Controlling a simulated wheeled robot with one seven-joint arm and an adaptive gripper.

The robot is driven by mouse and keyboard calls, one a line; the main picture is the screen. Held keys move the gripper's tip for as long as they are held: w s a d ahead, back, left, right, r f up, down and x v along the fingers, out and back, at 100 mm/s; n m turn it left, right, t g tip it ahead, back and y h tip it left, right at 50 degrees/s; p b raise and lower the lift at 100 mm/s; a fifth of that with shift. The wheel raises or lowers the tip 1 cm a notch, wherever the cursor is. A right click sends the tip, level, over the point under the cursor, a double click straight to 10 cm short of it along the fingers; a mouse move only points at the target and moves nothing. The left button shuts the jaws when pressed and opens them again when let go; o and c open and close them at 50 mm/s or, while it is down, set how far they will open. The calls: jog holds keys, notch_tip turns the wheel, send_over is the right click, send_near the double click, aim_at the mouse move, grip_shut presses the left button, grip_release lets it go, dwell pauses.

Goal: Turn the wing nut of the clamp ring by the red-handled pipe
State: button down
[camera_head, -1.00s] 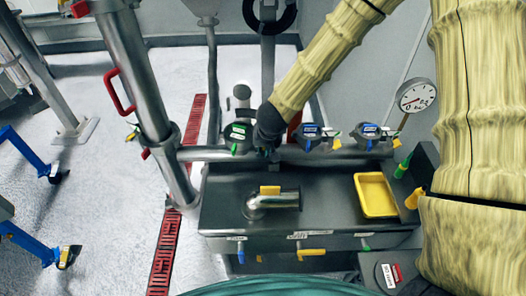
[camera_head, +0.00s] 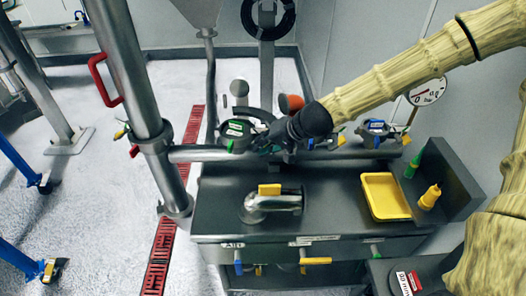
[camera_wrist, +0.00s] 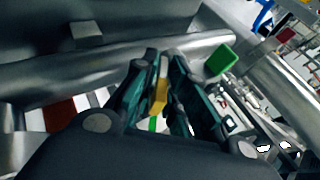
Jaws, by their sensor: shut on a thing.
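The steel pipe with the red handle (camera_head: 104,80) stands at the left of the head view. A clamp ring (camera_head: 157,140) is around it, with a small green and yellow piece (camera_head: 122,130) and a red piece (camera_head: 134,151) at its left side. My gripper (camera_head: 264,146) is well to the right of that clamp, at the horizontal pipe (camera_head: 205,153), beside the green-marked valve (camera_head: 236,130). In the wrist view my gripper (camera_wrist: 162,72) is shut on a narrow yellow piece (camera_wrist: 160,97). I cannot tell what it belongs to.
A green block (camera_wrist: 220,60) is just right of my fingertips. Below the horizontal pipe is a dark bench (camera_head: 330,205) with a short elbow pipe (camera_head: 270,203) and yellow tray (camera_head: 385,196). A blue-marked valve (camera_head: 376,130) and gauge (camera_head: 428,90) stand right. Floor shows at left.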

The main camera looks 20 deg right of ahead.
jog(key=shift+y+b, duration=0.5)
jog(key=shift+b, duration=0.1)
jog(key=c, duration=1.6)
grip_release()
jog(key=shift+r, duration=0.15)
notch_tip(320, 180, up, 8)
jog(key=shift+w+a+r, duration=0.1)
jog(key=shift+r, duration=0.75)
jog(key=shift+d, duration=0.2)
